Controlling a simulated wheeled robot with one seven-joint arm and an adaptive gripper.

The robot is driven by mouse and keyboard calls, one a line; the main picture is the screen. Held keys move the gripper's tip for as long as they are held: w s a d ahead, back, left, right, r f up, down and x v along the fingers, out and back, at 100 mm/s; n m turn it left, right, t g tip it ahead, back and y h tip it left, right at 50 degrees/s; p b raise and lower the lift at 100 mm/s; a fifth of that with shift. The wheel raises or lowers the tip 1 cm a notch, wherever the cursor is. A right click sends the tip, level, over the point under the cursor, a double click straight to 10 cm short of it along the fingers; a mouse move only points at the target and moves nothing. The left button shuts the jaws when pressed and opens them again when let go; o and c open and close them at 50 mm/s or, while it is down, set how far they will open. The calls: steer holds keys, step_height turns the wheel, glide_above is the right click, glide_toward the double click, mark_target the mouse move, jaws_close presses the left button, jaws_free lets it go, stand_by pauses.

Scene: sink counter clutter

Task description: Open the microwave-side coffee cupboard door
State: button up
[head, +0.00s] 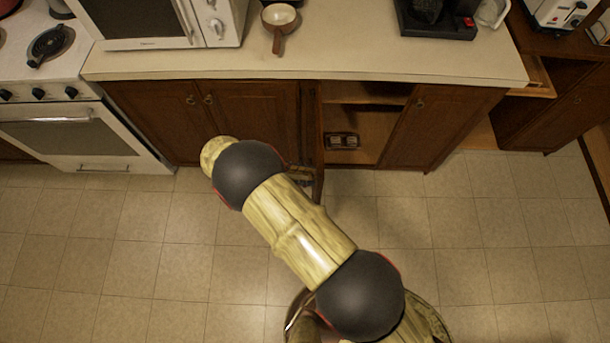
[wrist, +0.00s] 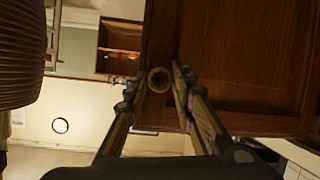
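The brown wooden cupboard door (head: 312,120) under the counter stands swung out, seen nearly edge-on in the head view. To its right the cupboard interior (head: 360,125) is exposed, with a shelf and a small item on its floor. In the wrist view the door (wrist: 240,50) fills the upper right, and its round knob (wrist: 158,80) sits between my fingertips. My gripper (wrist: 159,75) is closed in around the knob, with little gap at the sides. In the head view my gripper (head: 304,180) is small and partly hidden behind my arm.
A white microwave (head: 160,22) and a small brown pan (head: 279,18) stand on the counter (head: 340,65). A stove (head: 70,110) is at the left. A closed door (head: 440,125) borders the opening on the right. The tiled floor (head: 120,260) in front is clear.

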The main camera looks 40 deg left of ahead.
steer(key=o, duration=0.5)
steer(key=shift+c, duration=0.2)
glide_toward(322, 165)
steer(key=x, duration=0.4)
steer(key=shift+w+d, duration=0.15)
steer(key=shift+d, duration=0.1)
